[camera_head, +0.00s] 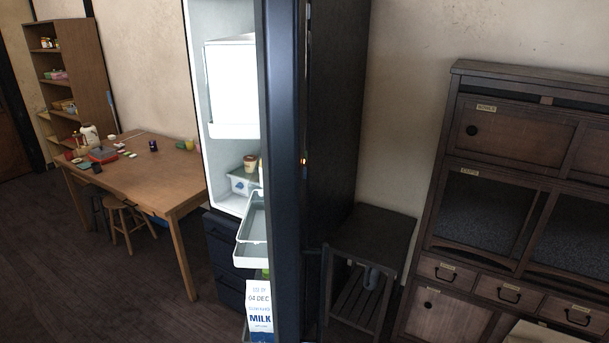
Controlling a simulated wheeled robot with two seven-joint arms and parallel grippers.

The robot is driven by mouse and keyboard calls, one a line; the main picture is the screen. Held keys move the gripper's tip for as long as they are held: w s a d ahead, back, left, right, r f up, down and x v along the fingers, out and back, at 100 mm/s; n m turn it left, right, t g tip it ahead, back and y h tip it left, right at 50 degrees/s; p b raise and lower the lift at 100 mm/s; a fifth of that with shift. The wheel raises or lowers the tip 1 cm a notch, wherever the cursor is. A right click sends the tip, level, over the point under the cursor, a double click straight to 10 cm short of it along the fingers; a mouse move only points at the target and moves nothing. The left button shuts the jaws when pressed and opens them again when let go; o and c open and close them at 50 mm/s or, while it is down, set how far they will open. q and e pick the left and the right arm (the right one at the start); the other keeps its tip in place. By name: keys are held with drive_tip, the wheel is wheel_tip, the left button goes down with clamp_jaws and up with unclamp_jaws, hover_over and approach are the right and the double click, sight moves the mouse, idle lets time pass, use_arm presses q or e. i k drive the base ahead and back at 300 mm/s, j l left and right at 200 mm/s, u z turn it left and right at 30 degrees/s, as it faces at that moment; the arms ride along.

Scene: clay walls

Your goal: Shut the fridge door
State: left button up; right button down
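The fridge (225,175) stands in the middle of the head view with its lit white interior showing. Its dark door (283,170) is open and seen nearly edge-on, swung out towards me. White door bins (252,250) and a milk carton (260,308) show on the door's inner side. A tub and a pale box (243,180) sit inside the fridge. Dark drawers (222,255) show below the lit compartment. Neither of my grippers is in view.
A wooden table (150,178) with small items and stools stands at the left, before a shelf unit (70,75). A small dark stand (373,240) is right of the door. A dark wooden cabinet (520,135) fills the right side. Floor (90,280) is clear at lower left.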

sight(258, 80)
drive_tip(key=i+l+u, duration=0.1)
drive_tip(key=l+u, duration=0.25)
drive_tip(key=l, duration=0.15)
drive_tip(key=l+u, duration=0.35)
drive_tip(key=l, duration=0.2)
drive_tip(key=l+z, duration=0.25)
drive_tip(key=l, duration=0.15)
drive_tip(key=k, duration=0.05)
